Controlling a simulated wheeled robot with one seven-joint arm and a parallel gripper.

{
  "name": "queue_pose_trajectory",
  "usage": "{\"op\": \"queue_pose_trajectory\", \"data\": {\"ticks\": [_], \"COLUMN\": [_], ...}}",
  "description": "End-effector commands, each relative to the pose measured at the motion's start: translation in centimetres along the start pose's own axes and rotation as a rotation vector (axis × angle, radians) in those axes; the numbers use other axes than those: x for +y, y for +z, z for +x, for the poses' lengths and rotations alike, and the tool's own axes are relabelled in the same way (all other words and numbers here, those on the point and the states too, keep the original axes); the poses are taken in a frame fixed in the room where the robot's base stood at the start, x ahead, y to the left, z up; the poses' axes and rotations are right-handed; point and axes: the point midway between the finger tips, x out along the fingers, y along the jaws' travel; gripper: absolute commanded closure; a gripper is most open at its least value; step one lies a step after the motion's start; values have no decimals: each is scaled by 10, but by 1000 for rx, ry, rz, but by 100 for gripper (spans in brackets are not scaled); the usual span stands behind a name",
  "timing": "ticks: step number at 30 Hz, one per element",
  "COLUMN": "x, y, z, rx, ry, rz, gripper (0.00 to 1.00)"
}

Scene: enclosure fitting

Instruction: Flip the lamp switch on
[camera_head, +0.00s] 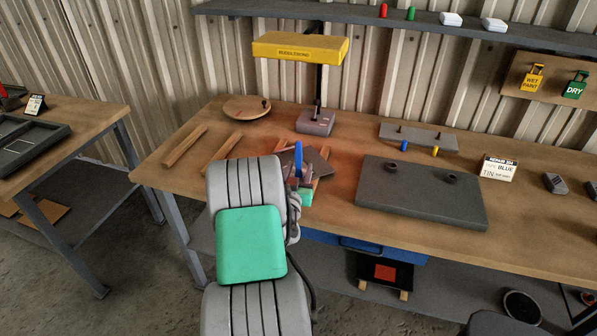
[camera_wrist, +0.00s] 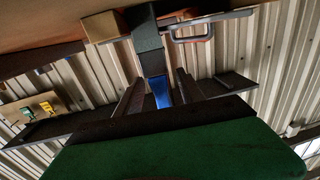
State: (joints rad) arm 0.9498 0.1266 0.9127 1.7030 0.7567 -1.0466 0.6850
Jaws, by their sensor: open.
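The lamp has a yellow lettered head (camera_head: 300,48) on a dark post. Its grey base (camera_head: 316,122) stands at the back of the workbench; a small detail shows on top, too small to tell as a switch or its position. My gripper (camera_wrist: 158,88) is open, its dark fingers apart in the wrist view. In the head view my arm hides most of it, in front of the lamp base and apart from it. A blue upright piece (camera_head: 298,158) shows by my gripper; a blue piece (camera_wrist: 161,92) also appears between the fingers in the wrist view. I cannot tell whether they touch.
Wooden strips (camera_head: 186,146) and a round wooden board (camera_head: 247,107) lie left of the lamp. A grey plate with pegs (camera_head: 418,137) and a large dark panel (camera_head: 420,193) lie right. A wall shelf (camera_head: 350,14) runs above. Bare bench lies between lamp and panel.

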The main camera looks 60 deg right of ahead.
Motion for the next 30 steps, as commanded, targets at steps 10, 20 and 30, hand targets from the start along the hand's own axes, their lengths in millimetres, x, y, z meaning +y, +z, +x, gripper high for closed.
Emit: {"op": "queue_pose_trajectory", "data": {"ticks": [10,20,30], "x": [0,0,0], "y": [0,0,0], "z": [22,22,22], "rx": [-1,-1,-1], "ry": [0,0,0], "rz": [0,0,0], "gripper": [55,77,100]}}
